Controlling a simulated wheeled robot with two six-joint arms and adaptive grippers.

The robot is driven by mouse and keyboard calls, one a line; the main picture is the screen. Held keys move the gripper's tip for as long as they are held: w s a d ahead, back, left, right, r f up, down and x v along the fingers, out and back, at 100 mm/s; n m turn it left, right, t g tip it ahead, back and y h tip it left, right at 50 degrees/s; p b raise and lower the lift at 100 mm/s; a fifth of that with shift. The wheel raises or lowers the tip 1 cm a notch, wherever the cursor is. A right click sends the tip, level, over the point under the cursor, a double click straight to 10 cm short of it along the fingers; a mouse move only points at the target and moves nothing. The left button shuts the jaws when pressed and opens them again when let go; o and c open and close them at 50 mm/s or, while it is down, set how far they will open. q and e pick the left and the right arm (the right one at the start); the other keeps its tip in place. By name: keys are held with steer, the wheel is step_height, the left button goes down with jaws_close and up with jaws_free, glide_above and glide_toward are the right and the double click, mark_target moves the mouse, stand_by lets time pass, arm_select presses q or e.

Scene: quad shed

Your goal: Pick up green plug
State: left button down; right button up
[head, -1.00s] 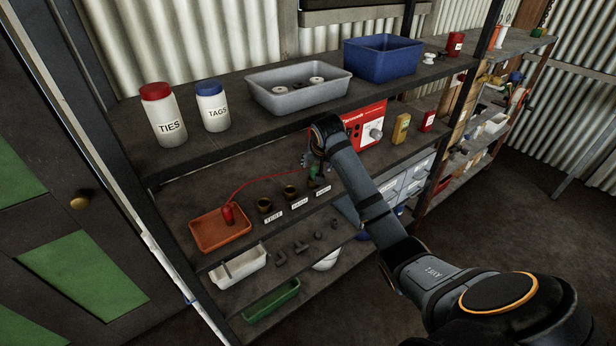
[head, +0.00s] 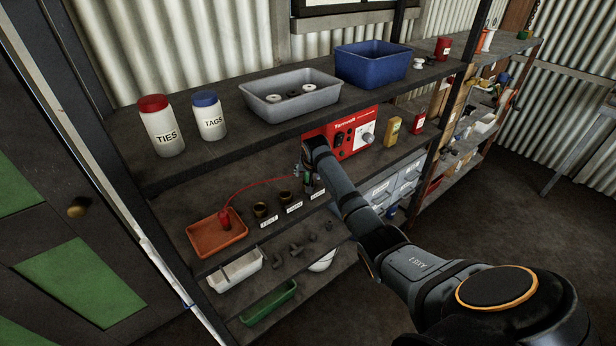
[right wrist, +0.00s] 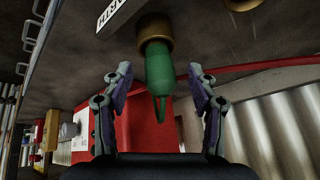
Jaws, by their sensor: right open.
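The green plug (right wrist: 159,68) stands in a brass socket (right wrist: 155,32) in the right wrist view, which shows the shelf upside down. My right gripper (right wrist: 160,72) is open, with one finger on each side of the plug and a gap visible on both sides. In the head view the right gripper (head: 304,173) is at the right end of the row of labelled sockets, and only a sliver of the green plug (head: 308,181) shows beside it. My left gripper is in neither view.
A red plug (head: 224,219) with a red cord lies in an orange tray (head: 206,242) at the left. Two brass sockets (head: 260,211) stand between. A red box with a dial (head: 350,143) stands behind the gripper. The upper shelf (head: 135,115) overhangs.

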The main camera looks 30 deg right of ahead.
steer(key=shift+w+d+f, duration=0.15)
steer(key=shift+w+f, duration=0.15)
steer(key=shift+f, duration=0.2)
steer(key=shift+s+r, duration=0.1)
steer(key=shift+c, duration=0.4)
steer(key=shift+c, duration=1.1)
jaws_close()
steer(key=shift+r, duration=0.1)
